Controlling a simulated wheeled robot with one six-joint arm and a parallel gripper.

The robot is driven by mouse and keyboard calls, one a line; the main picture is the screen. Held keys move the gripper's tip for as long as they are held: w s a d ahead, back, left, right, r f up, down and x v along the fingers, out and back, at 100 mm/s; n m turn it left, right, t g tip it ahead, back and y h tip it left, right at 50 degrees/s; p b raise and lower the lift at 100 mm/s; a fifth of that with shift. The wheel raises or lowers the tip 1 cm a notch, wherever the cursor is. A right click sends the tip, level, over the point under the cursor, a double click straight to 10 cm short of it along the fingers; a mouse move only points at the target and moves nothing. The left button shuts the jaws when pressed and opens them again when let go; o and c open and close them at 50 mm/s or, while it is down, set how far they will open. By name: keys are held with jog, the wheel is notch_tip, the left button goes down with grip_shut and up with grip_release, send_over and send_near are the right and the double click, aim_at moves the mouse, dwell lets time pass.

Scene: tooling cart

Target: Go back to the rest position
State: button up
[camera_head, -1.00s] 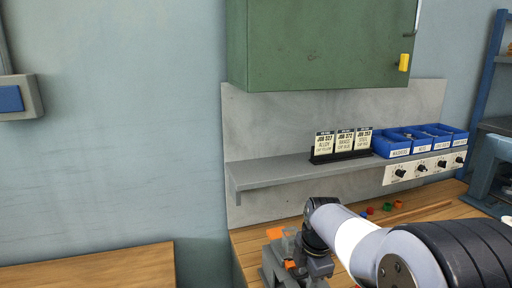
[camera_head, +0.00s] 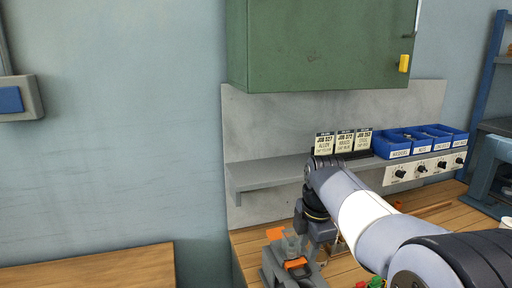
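My arm (camera_head: 365,218) reaches in from the lower right, with its wrist raised in front of the shelf. My gripper (camera_head: 318,236) hangs below the dark wrist, over the bench at the right side of a grey vise-like fixture (camera_head: 272,268). The fingertips are not clear, so I cannot tell whether it is open or shut or holds anything. An orange part (camera_head: 295,264) shows at the fixture. I cannot tell whether it touches the gripper.
A grey shelf (camera_head: 262,174) carries job cards (camera_head: 345,142) and blue bins (camera_head: 392,146). A green cabinet (camera_head: 318,45) hangs above. Small green (camera_head: 375,283) and red (camera_head: 360,285) pieces show at the bottom edge. Open wall lies to the left.

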aim_at(303, 275)
jog(key=f, duration=0.5)
jog(key=w+f, duration=0.1)
jog(key=f, duration=0.2)
jog(key=shift+w+a+f, duration=0.1)
jog(key=shift+a+f, duration=0.1)
jog(key=shift+f, duration=0.3)
